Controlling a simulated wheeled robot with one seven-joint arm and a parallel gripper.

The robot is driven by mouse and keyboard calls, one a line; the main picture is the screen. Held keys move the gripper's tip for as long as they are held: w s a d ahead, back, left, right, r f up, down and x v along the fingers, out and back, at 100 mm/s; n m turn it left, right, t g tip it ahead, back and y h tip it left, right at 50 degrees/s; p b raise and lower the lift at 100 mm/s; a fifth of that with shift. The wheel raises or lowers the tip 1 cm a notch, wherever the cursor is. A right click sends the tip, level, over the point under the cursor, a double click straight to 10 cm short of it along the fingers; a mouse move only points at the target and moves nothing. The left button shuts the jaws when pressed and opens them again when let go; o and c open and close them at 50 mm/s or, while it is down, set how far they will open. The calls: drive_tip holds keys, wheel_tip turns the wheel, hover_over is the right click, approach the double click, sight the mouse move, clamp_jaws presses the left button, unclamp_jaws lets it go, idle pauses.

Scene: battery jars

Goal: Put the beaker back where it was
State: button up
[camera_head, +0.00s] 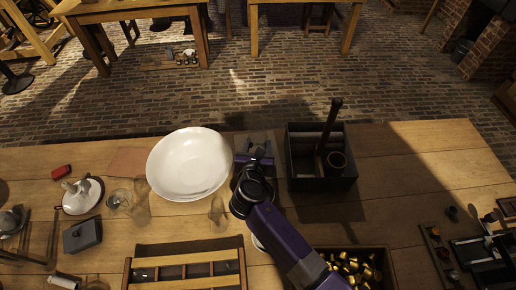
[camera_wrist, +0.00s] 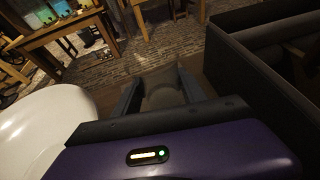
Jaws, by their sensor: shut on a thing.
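My gripper (camera_head: 256,150) is over the wooden table between the white bowl and the dark box. In the wrist view my gripper (camera_wrist: 160,88) is shut on a dull grey, see-through-looking thing, which seems to be the beaker (camera_wrist: 163,93). Its lower part is hidden by my gripper's body, so I cannot tell whether it touches the table. A small clear glass (camera_head: 217,209) stands on the table left of my arm. More clear glassware (camera_head: 121,200) stands farther left.
The wide white bowl (camera_head: 188,160) is close on the left. The dark open box (camera_head: 322,182), with an upright handle and a cup inside, is close on the right. A crate of gold pieces (camera_head: 349,266) and a slatted wooden rack (camera_head: 185,259) are at the front. The table right of the box is fairly clear.

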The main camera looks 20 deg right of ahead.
drive_tip(key=shift+f, duration=0.7)
drive_tip(key=shift+f, duration=0.15)
drive_tip(key=o, duration=1.5)
drive_tip(key=shift+r, duration=0.2)
drive_tip(key=v, duration=1.2)
drive_tip(key=shift+f, duration=0.1)
